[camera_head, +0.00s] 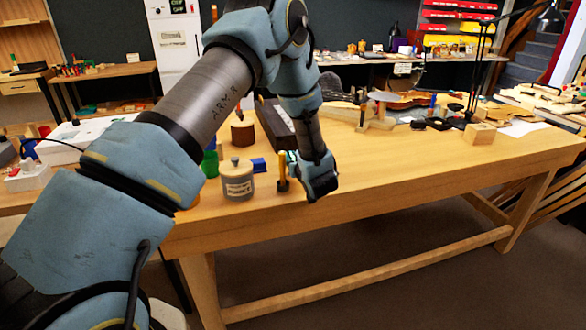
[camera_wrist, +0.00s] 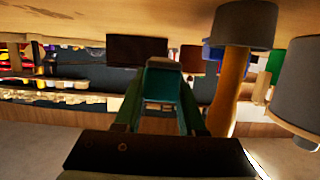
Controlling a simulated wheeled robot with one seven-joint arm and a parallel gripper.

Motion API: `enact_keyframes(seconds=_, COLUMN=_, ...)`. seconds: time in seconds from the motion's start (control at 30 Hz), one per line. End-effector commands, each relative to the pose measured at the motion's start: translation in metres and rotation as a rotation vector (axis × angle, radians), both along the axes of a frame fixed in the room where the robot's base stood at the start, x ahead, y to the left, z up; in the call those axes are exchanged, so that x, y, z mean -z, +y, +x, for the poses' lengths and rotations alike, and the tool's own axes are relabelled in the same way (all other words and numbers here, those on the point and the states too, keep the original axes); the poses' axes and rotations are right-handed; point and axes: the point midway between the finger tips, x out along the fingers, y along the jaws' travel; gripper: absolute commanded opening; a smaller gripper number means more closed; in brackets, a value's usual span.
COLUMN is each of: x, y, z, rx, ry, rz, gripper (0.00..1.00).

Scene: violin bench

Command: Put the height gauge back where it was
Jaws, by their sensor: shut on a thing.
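A wooden-handled tool (camera_head: 283,176) stands close left of my gripper. A grey labelled jar (camera_head: 238,184), a blue block (camera_head: 259,165) and a green container (camera_head: 210,163) stand further left. A long dark box (camera_head: 275,125) lies behind. The bench front to the right (camera_head: 400,170) is clear.

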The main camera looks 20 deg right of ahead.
Motion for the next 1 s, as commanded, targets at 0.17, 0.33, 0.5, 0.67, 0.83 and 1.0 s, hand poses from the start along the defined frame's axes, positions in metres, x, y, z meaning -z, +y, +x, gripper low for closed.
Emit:
enact_keyframes(seconds=0.17, x=0.026, y=0.000, z=0.000, rx=-0.002, ry=0.003, rz=0.002, gripper=0.00)
enact_keyframes(seconds=0.33, x=0.034, y=0.000, z=0.000, rx=0.000, ry=0.000, rz=0.000, gripper=0.00)
enact_keyframes(seconds=0.5, x=0.034, y=0.000, z=0.000, rx=0.000, ry=0.000, rz=0.000, gripper=0.00)
enact_keyframes(seconds=0.67, x=0.039, y=0.000, z=0.000, rx=-0.001, ry=0.001, rz=0.000, gripper=0.00)
enact_keyframes(seconds=0.83, x=0.038, y=0.000, z=0.000, rx=-0.001, ry=0.001, rz=0.000, gripper=0.52)
enact_keyframes(seconds=1.0, x=0.038, y=0.000, z=0.000, rx=-0.001, ry=0.001, rz=0.000, gripper=0.52)
